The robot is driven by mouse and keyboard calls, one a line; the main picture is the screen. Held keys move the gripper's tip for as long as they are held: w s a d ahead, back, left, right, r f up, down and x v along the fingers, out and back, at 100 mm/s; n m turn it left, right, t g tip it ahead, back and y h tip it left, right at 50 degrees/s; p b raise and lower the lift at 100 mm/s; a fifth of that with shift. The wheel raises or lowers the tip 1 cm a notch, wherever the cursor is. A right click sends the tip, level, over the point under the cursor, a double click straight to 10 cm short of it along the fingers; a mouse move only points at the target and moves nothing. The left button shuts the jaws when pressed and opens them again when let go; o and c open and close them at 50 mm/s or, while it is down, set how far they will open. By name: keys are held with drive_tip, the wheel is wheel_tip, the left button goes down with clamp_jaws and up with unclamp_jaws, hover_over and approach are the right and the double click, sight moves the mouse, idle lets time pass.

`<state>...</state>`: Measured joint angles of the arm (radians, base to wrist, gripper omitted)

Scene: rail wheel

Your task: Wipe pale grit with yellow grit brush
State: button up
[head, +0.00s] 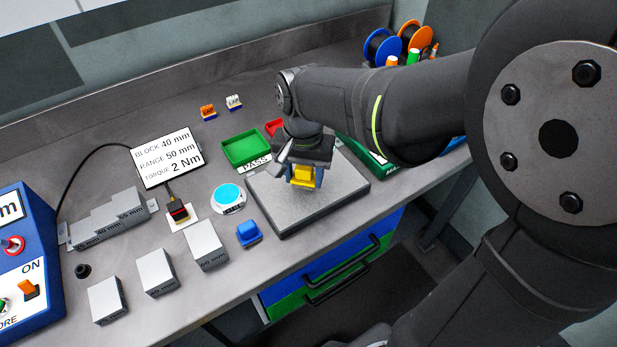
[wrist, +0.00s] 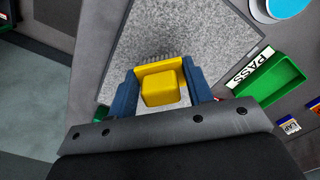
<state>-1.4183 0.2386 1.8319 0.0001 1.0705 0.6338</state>
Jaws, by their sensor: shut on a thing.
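The yellow grit brush (head: 302,174) is between the fingers of my gripper (head: 304,178), which is shut on it. In the wrist view the yellow brush (wrist: 160,86) sits between the blue fingers of my gripper (wrist: 163,88), its grey bristles pointing away from the wrist. The brush is over the grey speckled plate (head: 325,200); whether the bristles touch the plate is hard to tell. The plate (wrist: 200,40) fills much of the wrist view. I cannot make out a distinct patch of pale grit against its speckled surface.
A blue block (head: 249,233) and a round cyan-topped gauge (head: 229,196) stand left of the plate. A green PASS tray (head: 245,149) and a red tray (head: 274,127) lie behind it. Several grey blocks (head: 206,245) stand toward the bench's front left. The bench edge runs close in front.

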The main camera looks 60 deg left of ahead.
drive_tip(key=shift+r, duration=2.65)
drive_tip(key=shift+w+f, duration=0.1)
drive_tip(key=shift+m, duration=0.4)
drive_tip(key=w+d+f, duration=0.1)
drive_tip(key=w, duration=0.2)
drive_tip(key=w+d+f, duration=0.1)
drive_tip(key=w, duration=0.2)
drive_tip(key=w+d+f, duration=0.1)
drive_tip(key=w+d, duration=0.1)
drive_tip(key=w, duration=0.1)
drive_tip(key=shift+f, duration=0.2)
drive_tip(key=shift+m, duration=0.3)
drive_tip(key=w+d+f, duration=0.1)
drive_tip(key=w+d, duration=0.1)
drive_tip(key=w+d+f, duration=0.1)
drive_tip(key=w+d, duration=0.1)
drive_tip(key=w, duration=0.1)
drive_tip(key=w+d+f, duration=0.1)
drive_tip(key=w+d, duration=0.1)
drive_tip(key=w, duration=0.1)
drive_tip(key=shift+w+d+f, duration=0.1)
drive_tip(key=shift+d, duration=0.2)
drive_tip(key=w+d+f+m, duration=0.3)
drive_tip(key=w+d+f, duration=0.6)
drive_tip(key=w+d, duration=0.3)
drive_tip(key=w+d+f+m, duration=0.4)
drive_tip(key=w+d+f, duration=0.6)
drive_tip(key=d, duration=0.7)
drive_tip(key=w, duration=0.3)
drive_tip(key=shift+d+f+m, duration=0.3)
